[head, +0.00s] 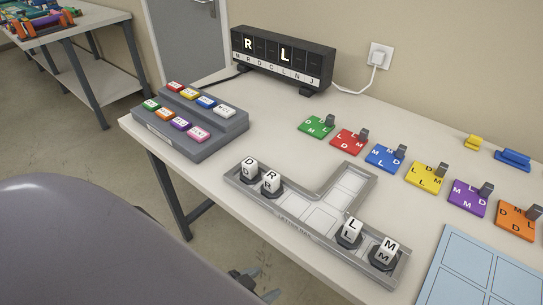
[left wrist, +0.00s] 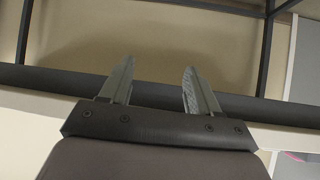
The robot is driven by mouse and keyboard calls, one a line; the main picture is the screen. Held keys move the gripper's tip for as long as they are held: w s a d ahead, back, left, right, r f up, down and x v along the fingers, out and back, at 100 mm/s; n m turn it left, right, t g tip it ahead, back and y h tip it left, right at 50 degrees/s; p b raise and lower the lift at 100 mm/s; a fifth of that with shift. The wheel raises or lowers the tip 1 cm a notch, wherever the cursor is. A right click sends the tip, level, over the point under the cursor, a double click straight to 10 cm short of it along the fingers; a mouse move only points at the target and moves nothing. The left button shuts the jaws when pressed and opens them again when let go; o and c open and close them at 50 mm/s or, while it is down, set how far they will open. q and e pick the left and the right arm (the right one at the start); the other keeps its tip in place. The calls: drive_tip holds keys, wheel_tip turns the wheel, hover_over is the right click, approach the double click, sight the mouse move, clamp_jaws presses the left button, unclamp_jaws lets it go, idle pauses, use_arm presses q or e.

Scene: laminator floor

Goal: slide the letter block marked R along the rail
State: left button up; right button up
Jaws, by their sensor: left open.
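The letter block marked R (head: 270,180) is white on a dark base. It stands upright in the left part of the grey T-shaped rail (head: 326,247), just right of the block marked D (head: 249,168). The block marked L (head: 350,231) and the block marked M (head: 385,250) stand toward the rail's right end. My left gripper (head: 258,284) is open and empty at the bottom of the head view, in front of the table edge and well apart from block R. Its two fingers (left wrist: 158,88) also show spread in the left wrist view. My right gripper is not in view.
A black display (head: 284,62) showing R and L stands at the back. A grey button box (head: 190,125) sits at the left. Several coloured letter tiles (head: 385,157) lie behind the rail. A pale blue panel (head: 480,275) lies at right. The rail's branch toward the back is empty.

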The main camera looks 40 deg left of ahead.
use_arm(q)
drive_tip(key=w+a+r+g+y, duration=0.1)
drive_tip(key=w+r, duration=0.1)
drive_tip(key=r, duration=0.4)
drive_tip(key=w+a+r+y, duration=0.1)
drive_tip(key=w+r, duration=0.2)
drive_tip(key=r, duration=0.4)
drive_tip(key=w+d+r+m+t+h, duration=0.1)
drive_tip(key=w+d+r+m+t, duration=0.15)
drive_tip(key=w+r, duration=0.3)
drive_tip(key=w+d+r+m+t+h, duration=0.1)
drive_tip(key=w+d+r+m+t, duration=0.1)
drive_tip(key=w+d+r+t, duration=0.25)
drive_tip(key=w+d+r+m+t+h, duration=0.2)
drive_tip(key=d+r+m+h, duration=0.3)
drive_tip(key=r, duration=0.3)
drive_tip(key=s+d+r+m+g+h, duration=0.1)
drive_tip(key=d+r+m+g+h, duration=0.1)
drive_tip(key=d+r+m+h, duration=0.45)
drive_tip(key=m+g+y, duration=1.4)
drive_tip(key=m+g, duration=0.2)
drive_tip(key=m, duration=0.2)
hover_over(271, 175)
wheel_tip(271, 175, down, 17)
drive_tip(key=shift+f+p, duration=0.15)
drive_tip(key=shift+p, duration=0.2)
